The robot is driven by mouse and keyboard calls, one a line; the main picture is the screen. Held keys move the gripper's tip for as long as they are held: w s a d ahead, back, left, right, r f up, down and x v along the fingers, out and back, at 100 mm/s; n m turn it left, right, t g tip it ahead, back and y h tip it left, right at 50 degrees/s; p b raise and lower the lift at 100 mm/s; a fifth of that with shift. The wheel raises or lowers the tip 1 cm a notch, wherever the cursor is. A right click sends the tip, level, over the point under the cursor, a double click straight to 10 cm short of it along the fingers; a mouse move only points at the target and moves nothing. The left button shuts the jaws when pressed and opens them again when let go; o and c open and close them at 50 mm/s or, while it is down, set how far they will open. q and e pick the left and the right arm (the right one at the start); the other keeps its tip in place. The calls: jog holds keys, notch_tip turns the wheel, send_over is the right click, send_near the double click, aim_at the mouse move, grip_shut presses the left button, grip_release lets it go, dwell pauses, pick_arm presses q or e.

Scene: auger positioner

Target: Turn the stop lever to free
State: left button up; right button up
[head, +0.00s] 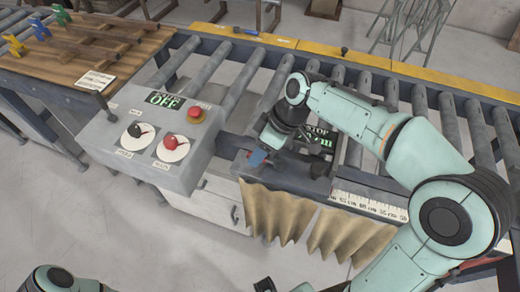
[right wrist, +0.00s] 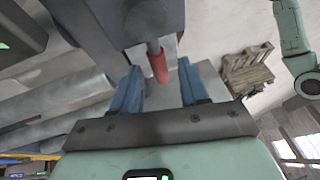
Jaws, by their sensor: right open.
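The stop lever (right wrist: 158,66) shows in the right wrist view as a short grey rod with a red grip, coming out of a dark grey housing (right wrist: 120,18). My right gripper (head: 258,156) is open, with its blue fingers on either side of the red grip in the wrist view. I cannot tell whether a finger touches it. In the head view the gripper is at the stop unit, beside its dark display (head: 318,140) with green text, partly covered by my arm. The lever itself is hidden or too small to tell there. My left gripper is not in view.
A grey control box (head: 120,140) with an OFF display (head: 165,98), a red button (head: 195,114) and two knobs stands left of the gripper. Roller conveyor (head: 235,80) runs behind. Tan curtain strips (head: 280,215) hang below the unit. A wooden table (head: 85,60) is at the left.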

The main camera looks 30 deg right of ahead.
grip_shut()
